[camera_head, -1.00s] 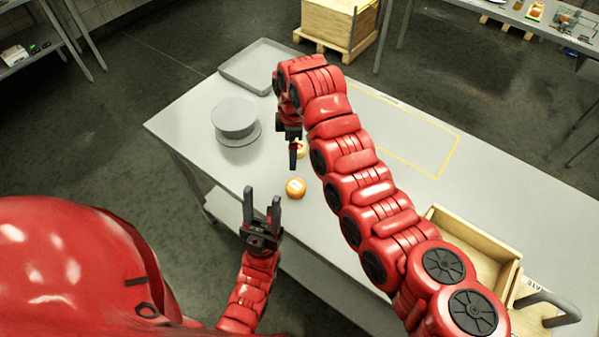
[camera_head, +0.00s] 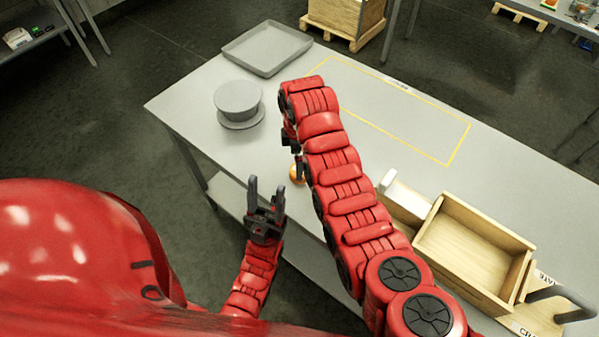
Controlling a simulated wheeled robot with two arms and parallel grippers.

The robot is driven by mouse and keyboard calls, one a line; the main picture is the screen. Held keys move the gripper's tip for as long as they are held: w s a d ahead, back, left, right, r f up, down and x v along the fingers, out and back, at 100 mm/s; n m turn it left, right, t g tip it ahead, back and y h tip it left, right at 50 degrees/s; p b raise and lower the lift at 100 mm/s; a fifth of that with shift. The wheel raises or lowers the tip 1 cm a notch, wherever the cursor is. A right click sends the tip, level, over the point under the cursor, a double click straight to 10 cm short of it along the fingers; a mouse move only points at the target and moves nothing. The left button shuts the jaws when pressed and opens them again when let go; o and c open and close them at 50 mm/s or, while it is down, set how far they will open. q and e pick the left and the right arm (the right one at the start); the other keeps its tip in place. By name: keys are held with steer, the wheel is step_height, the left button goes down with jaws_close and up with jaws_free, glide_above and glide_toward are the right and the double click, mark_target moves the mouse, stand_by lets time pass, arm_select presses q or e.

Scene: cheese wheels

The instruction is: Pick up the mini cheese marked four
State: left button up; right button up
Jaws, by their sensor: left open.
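A small orange mini cheese (camera_head: 295,174) sits on the grey table near its front edge, partly hidden behind my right arm. No number can be read on it. My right gripper (camera_head: 297,158) points down right at this cheese. My own arm hides most of its fingers, so I cannot tell whether it touches the cheese or how its jaws stand. My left gripper (camera_head: 266,191) is open and empty, fingers pointing up, in front of the table's front edge, to the left of the cheese.
A grey round stand (camera_head: 238,101) and a grey tray (camera_head: 266,47) are at the table's far left. A wooden crate (camera_head: 472,250) and a pale block-like object (camera_head: 405,203) are at the right. A yellow outlined area (camera_head: 449,163) on the table (camera_head: 520,180) is empty.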

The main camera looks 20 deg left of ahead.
mark_target(292, 170)
steer(key=shift+s+f+p, duration=0.1)
steer(key=shift+f+p, duration=0.05)
steer(key=shift+p, duration=0.25)
steer(key=f+p, duration=0.1)
steer(key=f, duration=0.2)
steer(key=shift+d+f+p, duration=0.15)
steer(key=shift+d+p, duration=0.05)
steer(key=shift+p, duration=0.2)
steer(key=shift+f, duration=0.75)
steer(key=c, duration=1.4)
